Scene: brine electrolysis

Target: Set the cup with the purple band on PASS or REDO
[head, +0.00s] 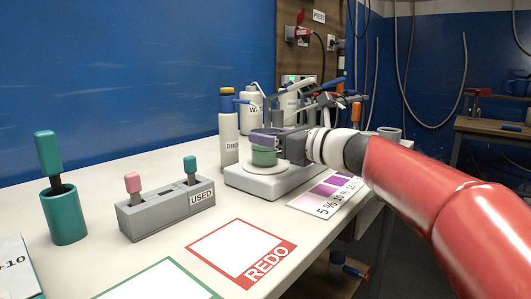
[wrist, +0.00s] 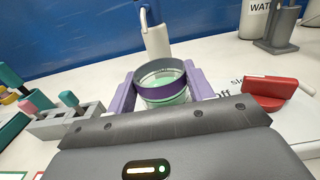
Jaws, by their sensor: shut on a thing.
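The cup with the purple band (wrist: 162,82) has pale green liquid inside. In the head view its green lower body (head: 264,157) shows at the round white plate of the grey stirrer base (head: 262,185). I cannot tell whether it rests on the plate or hangs just above it. My gripper (head: 266,136) is shut on the cup, with a purple jaw on each side (wrist: 161,91). The red-bordered REDO square (head: 240,280) is bare on the table at front. A green-bordered square (head: 165,265), cut off at the bottom edge, shows no readable label.
A grey USED rack (head: 165,213) holds a pink and a teal dropper. A teal holder (head: 65,215) stands left. A dropper bottle (head: 228,130) stands behind the stirrer. A purple colour chart (head: 328,194) lies right. The table between the rack and the stirrer is clear.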

